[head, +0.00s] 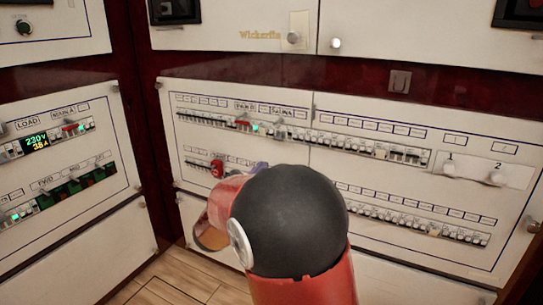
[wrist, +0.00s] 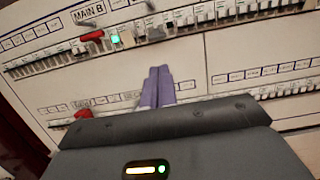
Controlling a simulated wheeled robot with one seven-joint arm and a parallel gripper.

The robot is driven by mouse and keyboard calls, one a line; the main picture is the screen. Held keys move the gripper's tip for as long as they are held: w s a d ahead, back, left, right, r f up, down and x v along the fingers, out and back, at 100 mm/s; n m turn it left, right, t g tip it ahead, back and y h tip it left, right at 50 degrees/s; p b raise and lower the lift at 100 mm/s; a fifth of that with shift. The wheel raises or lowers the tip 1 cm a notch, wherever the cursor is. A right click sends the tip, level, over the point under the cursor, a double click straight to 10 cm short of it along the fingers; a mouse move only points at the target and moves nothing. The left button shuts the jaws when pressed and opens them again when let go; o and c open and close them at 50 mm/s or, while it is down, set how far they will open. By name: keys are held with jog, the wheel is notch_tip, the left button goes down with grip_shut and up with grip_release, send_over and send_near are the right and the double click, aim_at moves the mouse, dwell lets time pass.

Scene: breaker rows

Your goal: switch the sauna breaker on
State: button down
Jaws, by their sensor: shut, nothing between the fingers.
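The upper breaker row of the white panel carries a label that seems to read SAUNA (head: 282,108), right of the MAIN B label. A grey breaker (head: 281,131) sits below it, right of a lit green lamp (head: 256,127). In the wrist view a wider grey breaker (wrist: 155,31) shows right of the green lamp (wrist: 115,39); the label above is cut off, and I cannot tell its lever position. My gripper (wrist: 159,72) has its two purple fingers shut together and empty, pointing at the panel just below the upper row. In the head view my arm mostly hides it.
A red lever (wrist: 92,36) sits under the MAIN B label (wrist: 88,12), left of the green lamp. Another red lever (head: 217,168) is on the lower row, close to my arm. Neighbouring breakers stand tightly side by side. A second panel (head: 60,165) stands at the left.

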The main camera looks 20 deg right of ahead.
aim_at(276, 148)
jog(key=x, duration=0.9)
jog(key=shift+w+d, duration=0.2)
jog(key=shift+d, duration=0.1)
jog(key=shift+r, duration=0.15)
jog(key=shift+r+p, duration=0.15)
jog(key=shift+p, duration=0.2)
jog(key=shift+a+y+p, duration=0.1)
jog(key=shift+y+p, duration=0.2)
jog(key=shift+p, duration=0.05)
